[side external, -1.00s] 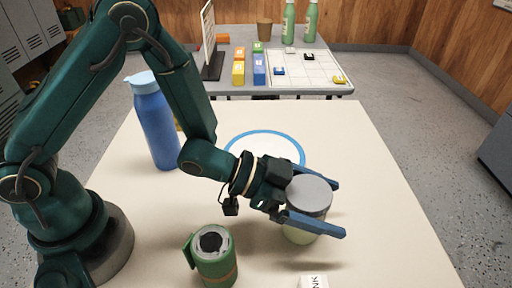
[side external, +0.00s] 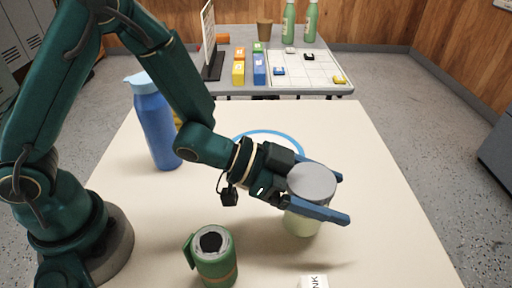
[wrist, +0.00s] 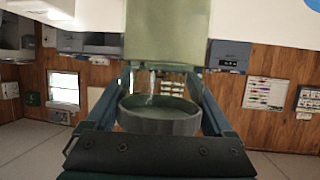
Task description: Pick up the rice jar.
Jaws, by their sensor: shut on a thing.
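The rice jar (side external: 303,218) is a pale green jar with a grey lid (side external: 312,181), upright over the front right of the cream table. My gripper (side external: 344,198) is shut on it, with one blue finger on each side below the lid. I cannot tell whether the jar's base touches the table. In the wrist view the jar's pale body (wrist: 166,35) and grey lid (wrist: 160,122) appear upside down between my gripper's fingers (wrist: 160,76).
A green mug (side external: 215,262) stands front left of the jar. A blue bottle (side external: 156,130) stands at the back left. A white labelled item (side external: 314,282) is at the front edge. The table's right side is clear.

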